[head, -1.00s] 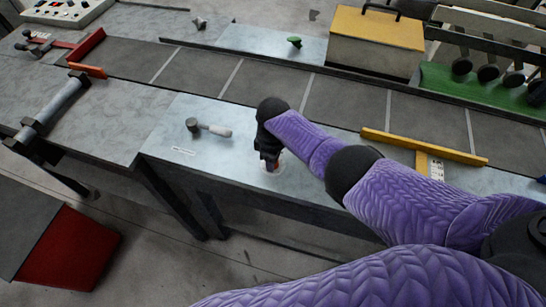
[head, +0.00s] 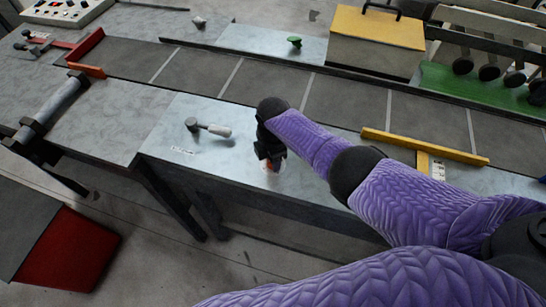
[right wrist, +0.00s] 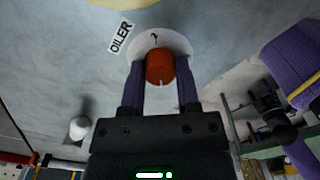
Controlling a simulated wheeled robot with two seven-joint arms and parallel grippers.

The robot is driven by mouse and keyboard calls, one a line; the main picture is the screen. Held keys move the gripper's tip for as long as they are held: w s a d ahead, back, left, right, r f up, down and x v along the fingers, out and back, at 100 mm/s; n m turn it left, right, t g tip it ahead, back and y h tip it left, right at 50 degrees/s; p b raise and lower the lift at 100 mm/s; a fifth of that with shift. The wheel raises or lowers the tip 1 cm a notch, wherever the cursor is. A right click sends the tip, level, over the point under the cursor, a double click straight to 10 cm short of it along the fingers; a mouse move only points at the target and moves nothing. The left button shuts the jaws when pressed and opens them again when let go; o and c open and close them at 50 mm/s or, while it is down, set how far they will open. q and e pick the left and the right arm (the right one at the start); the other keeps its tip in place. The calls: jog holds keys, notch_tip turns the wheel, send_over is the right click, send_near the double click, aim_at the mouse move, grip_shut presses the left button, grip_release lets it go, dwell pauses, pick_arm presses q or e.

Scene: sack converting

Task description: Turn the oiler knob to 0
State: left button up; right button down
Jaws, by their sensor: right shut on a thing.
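The oiler knob (right wrist: 160,68) is a round orange-red knob on a white round dial plate (right wrist: 175,42), beside a label reading OILER (right wrist: 121,38) in the right wrist view. A short dark mark shows on the plate above the knob, and a small pale mark shows on the knob's lower edge. My right gripper (right wrist: 162,85) is shut on the knob, one finger on each side. In the head view my right gripper (head: 270,162) points down at the front edge of the bench and mostly hides the knob. My left gripper is not seen.
A yellow bracket (head: 425,146) is to the right. A dark conveyor belt (head: 255,85) runs behind, with a yellow-topped box (head: 375,40) beyond it.

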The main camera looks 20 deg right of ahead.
jog(key=shift+r+n, duration=0.1)
jog(key=shift+n, duration=0.3)
jog(key=shift+c, duration=1.6)
grip_release()
notch_tip(320, 180, up, 9)
jog(key=p, duration=0.4)
jog(key=shift+r, duration=0.4)
